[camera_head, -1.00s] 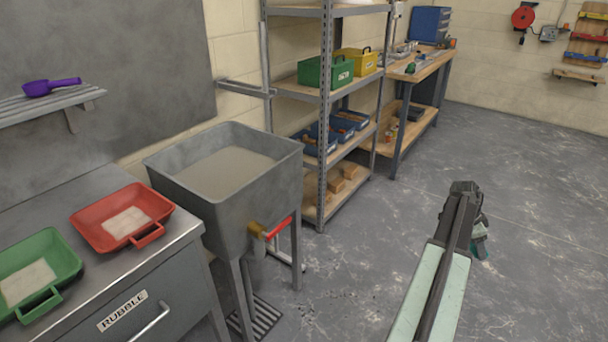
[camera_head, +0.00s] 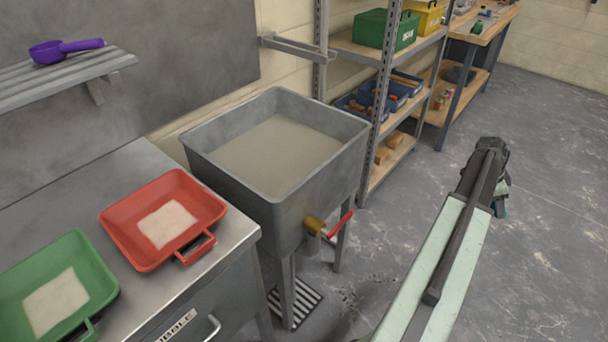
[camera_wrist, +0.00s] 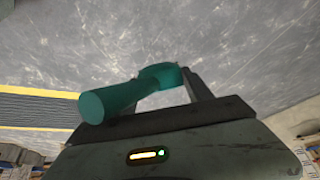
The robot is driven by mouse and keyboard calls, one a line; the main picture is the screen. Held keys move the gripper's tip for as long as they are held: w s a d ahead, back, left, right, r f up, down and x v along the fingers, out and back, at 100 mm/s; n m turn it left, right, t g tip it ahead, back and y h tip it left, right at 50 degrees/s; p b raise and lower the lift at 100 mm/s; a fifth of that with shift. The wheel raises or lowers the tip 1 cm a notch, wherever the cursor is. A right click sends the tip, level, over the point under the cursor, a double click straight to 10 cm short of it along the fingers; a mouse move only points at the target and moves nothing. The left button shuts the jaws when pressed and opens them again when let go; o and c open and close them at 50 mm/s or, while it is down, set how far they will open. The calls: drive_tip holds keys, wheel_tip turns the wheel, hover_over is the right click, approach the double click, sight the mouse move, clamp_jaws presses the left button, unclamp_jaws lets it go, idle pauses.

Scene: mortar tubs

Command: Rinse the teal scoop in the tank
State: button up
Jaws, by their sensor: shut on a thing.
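The grey tank (camera_head: 275,160) stands on legs in the middle of the head view, holding cloudy grey-beige water. A brass tap with a red lever (camera_head: 325,226) is on its front. My gripper (camera_head: 497,195) is to the right of the tank, out over the open floor. In the wrist view my gripper (camera_wrist: 168,90) is shut on the teal scoop (camera_wrist: 115,100), whose rounded handle end points left. Much of the scoop is hidden behind the gripper, and only a bit of teal shows in the head view.
A steel bench left of the tank holds a red tray (camera_head: 190,245) and a green tray (camera_head: 95,290). A purple scoop (camera_head: 62,51) lies on a wall shelf (camera_head: 30,88). A metal rack (camera_head: 378,110) stands behind the tank. The floor at right is clear.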

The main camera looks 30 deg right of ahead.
drive_tip(key=shift+s, duration=0.25)
wheel_tip(320, 180, up, 3)
drive_tip(key=p, duration=0.3)
wheel_tip(320, 180, up, 25)
drive_tip(key=p, duration=2.5)
idle(1.3)
wheel_tip(320, 180, up, 4)
drive_tip(key=p, duration=0.4)
